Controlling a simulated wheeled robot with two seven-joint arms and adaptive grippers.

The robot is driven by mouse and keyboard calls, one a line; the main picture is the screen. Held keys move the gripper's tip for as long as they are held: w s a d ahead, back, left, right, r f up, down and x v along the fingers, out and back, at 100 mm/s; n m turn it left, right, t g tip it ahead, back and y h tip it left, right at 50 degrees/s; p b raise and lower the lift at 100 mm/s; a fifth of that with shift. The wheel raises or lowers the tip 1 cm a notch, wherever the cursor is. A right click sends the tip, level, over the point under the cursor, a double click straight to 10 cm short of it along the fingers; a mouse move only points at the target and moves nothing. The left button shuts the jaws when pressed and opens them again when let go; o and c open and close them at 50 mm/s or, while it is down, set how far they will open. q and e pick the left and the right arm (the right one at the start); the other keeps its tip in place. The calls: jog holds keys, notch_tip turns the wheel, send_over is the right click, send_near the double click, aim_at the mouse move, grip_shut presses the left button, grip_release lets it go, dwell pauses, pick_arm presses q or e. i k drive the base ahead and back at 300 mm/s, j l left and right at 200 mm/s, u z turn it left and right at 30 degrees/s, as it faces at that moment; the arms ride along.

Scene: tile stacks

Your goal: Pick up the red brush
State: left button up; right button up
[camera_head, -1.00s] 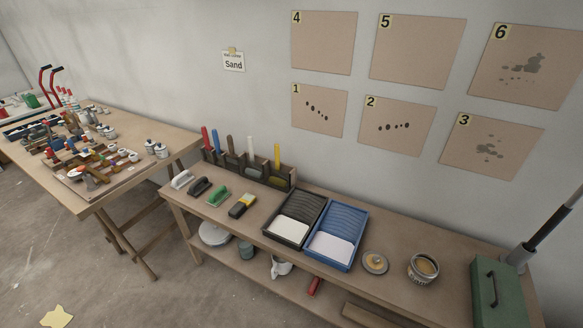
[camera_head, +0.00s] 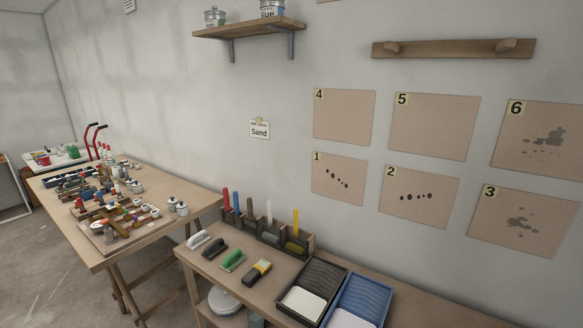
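The red brush (camera_head: 228,199) stands upright at the left end of a dark holder (camera_head: 268,232) at the back of the near workbench. Only its red handle shows above the holder; its lower part is hidden. A blue-handled brush (camera_head: 237,204) stands just to its right, followed by a dark, a pale and a yellow handle. Neither of my grippers shows in the head view.
On the near workbench (camera_head: 222,283), several hand tools lie in front of the holder, including a green one (camera_head: 233,261). A black tray (camera_head: 325,277) and a blue tray (camera_head: 366,293) lie to the right. A second table (camera_head: 83,249) with many small items stands left. A wooden shelf (camera_head: 262,28) is on the wall.

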aim_at(227, 209)
jog(key=z, duration=1.05)
jog(key=u, duration=1.65)
jog(key=i+j+u, duration=0.15)
jog(key=i, duration=0.25)
jog(key=j, duration=0.1)
